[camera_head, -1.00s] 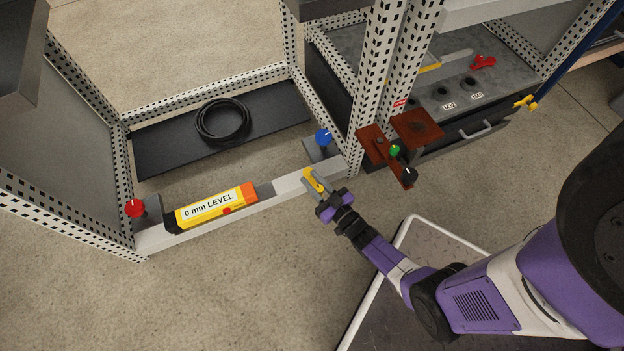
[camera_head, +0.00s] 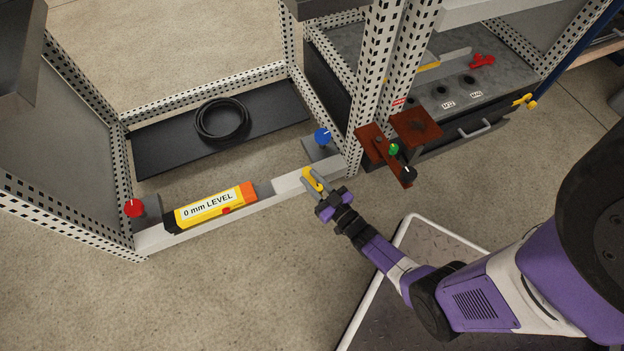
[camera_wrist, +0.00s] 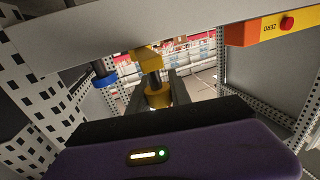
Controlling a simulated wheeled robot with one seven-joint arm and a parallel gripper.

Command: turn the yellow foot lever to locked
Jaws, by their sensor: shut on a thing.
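The yellow foot lever (camera_head: 313,180) is at the right part of the cabinet's pale front bottom rail. My gripper (camera_head: 314,182) is at the rail with its two fingers on either side of the lever, shut on it. In the wrist view the yellow lever (camera_wrist: 158,94) lies between my grey fingers (camera_wrist: 156,97), with a dark shaft and a yellow block behind it at the rail. The fingers cover part of the lever, and I cannot read any locked mark.
A yellow level (camera_head: 212,207) lies on the rail to the left. A red knob (camera_head: 135,208) and a blue knob (camera_head: 323,136) stand near the rail's ends. Rusty brackets (camera_head: 416,128) stick out at right. A coiled black cable (camera_head: 222,119) lies inside the frame. Open floor lies in front.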

